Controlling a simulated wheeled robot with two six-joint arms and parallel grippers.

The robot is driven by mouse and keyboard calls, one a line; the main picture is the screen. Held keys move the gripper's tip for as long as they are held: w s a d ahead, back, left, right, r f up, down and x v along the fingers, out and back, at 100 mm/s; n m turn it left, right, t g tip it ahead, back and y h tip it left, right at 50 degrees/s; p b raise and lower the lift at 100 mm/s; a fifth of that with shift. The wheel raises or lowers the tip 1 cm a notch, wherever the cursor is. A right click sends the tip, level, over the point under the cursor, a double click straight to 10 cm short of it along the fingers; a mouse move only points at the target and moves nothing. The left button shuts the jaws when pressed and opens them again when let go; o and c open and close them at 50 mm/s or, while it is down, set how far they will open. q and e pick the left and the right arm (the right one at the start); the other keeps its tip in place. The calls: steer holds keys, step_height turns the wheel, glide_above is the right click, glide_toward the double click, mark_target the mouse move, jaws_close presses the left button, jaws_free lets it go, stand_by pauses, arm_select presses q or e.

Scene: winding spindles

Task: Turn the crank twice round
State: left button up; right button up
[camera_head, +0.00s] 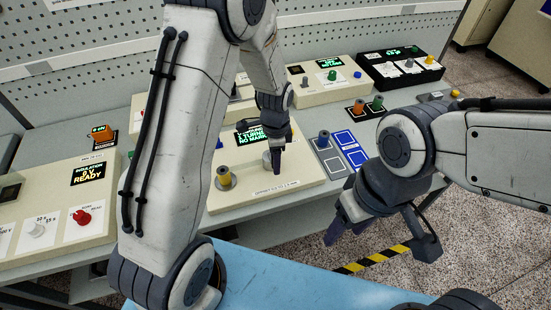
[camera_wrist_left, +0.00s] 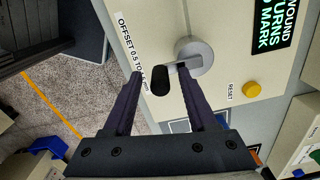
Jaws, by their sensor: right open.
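The crank is on a cream winding box (camera_head: 300,186); in the left wrist view it shows as a round grey hub (camera_wrist_left: 197,56) with a dark upright handle knob (camera_wrist_left: 160,82) beside it. My left gripper (camera_head: 277,166) is over the crank, pointing down. In the left wrist view its two fingers (camera_wrist_left: 160,72) stand apart on either side of the knob, with gaps visible. In the head view the fingers partly hide the crank. My right gripper (camera_head: 346,232) is open and empty, off to the right in front of the bench.
A green-lit display (camera_wrist_left: 272,25) and yellow reset button (camera_wrist_left: 251,90) are near the crank. Blue-marked pads (camera_head: 332,160) with a spool lie right. Other instrument boxes (camera_head: 60,215) line the bench.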

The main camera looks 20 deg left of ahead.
arm_select(q)
step_height(320, 180, up, 10)
steer(key=shift+r+b, duration=0.25)
steer(key=shift+b, duration=0.7)
stand_by(0.8)
